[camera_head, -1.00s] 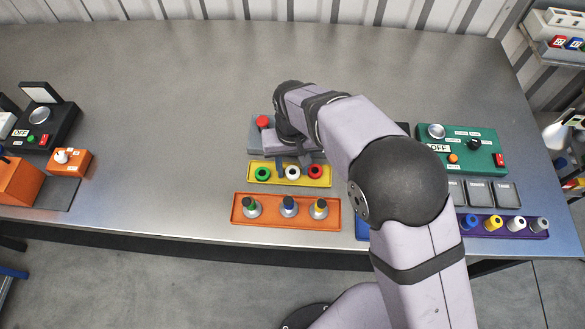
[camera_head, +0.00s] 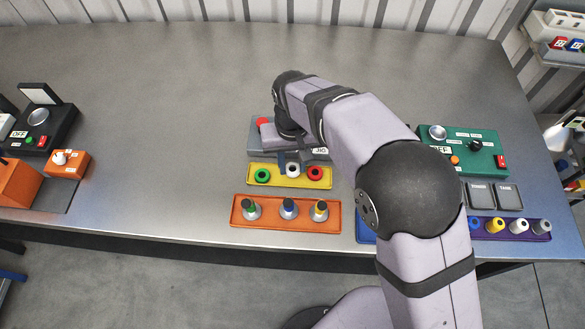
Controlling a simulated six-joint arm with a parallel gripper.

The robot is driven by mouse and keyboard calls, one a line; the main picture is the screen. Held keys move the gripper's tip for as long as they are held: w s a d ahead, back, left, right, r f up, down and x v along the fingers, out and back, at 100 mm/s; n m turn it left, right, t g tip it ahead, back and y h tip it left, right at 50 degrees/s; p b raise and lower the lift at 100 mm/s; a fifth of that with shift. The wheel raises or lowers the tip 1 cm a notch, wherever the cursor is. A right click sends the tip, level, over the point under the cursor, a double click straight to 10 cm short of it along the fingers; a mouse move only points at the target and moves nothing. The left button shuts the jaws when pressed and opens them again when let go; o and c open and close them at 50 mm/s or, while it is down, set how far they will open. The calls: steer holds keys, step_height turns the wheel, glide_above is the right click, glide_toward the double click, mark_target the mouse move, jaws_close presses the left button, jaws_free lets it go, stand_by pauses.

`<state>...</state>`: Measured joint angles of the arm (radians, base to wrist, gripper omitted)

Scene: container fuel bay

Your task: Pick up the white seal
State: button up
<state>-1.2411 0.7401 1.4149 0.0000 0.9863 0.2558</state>
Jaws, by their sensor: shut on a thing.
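The white seal (camera_head: 293,170) is a small ring at the middle of the yellow tray (camera_head: 321,184), between the green seal (camera_head: 262,176) and the red seal (camera_head: 315,173). My gripper (camera_head: 293,164) points down at it, with a dark finger showing on its left side. The gripper is shut on the white seal. The arm hides part of the fingers. I cannot tell whether the seal is clear of the tray.
An orange tray (camera_head: 236,221) with several capped pieces lies in front. A grey jig (camera_head: 320,151) with a red knob (camera_head: 262,122) is behind. A green panel (camera_head: 480,160) and purple rack (camera_head: 545,236) stand right. The table's left middle is clear.

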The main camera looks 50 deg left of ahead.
mark_target(294, 168)
step_height(294, 168, up, 7)
steer(key=shift+r+b, duration=0.2)
steer(key=shift+b, duration=0.65)
steer(key=shift+m, duration=0.6)
steer(key=w+f+p, duration=0.1)
steer(key=w+p, duration=0.2)
steer(key=p, duration=0.1)
steer(key=w+f+p, duration=0.1)
steer(key=w+p, duration=0.2)
steer(key=p, duration=0.2)
steer(key=w+f+p, duration=0.1)
steer(key=w+p, duration=0.2)
steer(key=p, duration=0.2)
steer(key=shift+a, duration=0.15)
steer(key=shift+n, duration=0.3)
steer(key=a, duration=0.1)
steer(key=w+a+r, duration=0.1)
steer(key=a+r, duration=0.1)
steer(key=shift+w+a+r, duration=0.15)
steer(key=shift+w+a, duration=0.05)
steer(key=shift+w, duration=0.15)
steer(key=shift+w+a+r+n, duration=0.2)
steer(key=shift+a+r+n, duration=0.1)
steer(key=shift+a+r, duration=0.1)
